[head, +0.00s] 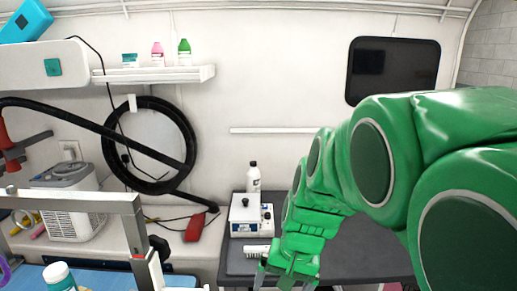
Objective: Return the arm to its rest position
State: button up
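My green arm comes in from the right side of the head view and bends down toward the dark grey tabletop (372,245). My gripper (274,277) points down near the bottom edge, over or beside the left part of that tabletop. Its fingers are small and partly cut off by the frame. I cannot tell whether they are apart or whether anything is between them. A white comb or brush-like piece (257,251) lies just left of the gripper.
A white and blue device (250,216) and a white bottle with a black cap (253,177) stand behind the gripper. A shelf (155,75) with bottles and a black hose (150,100) are on the wall.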

jog(key=s+d+n+g+h, duration=0.1)
jog(key=s+d, duration=0.3)
jog(key=s, duration=0.6)
jog(key=s+d+n+g+h, duration=0.1)
jog(key=s+d, duration=0.4)
jog(key=s, duration=0.4)
jog(key=shift+s+d+f, duration=0.3)
jog(key=shift+s, duration=0.05)
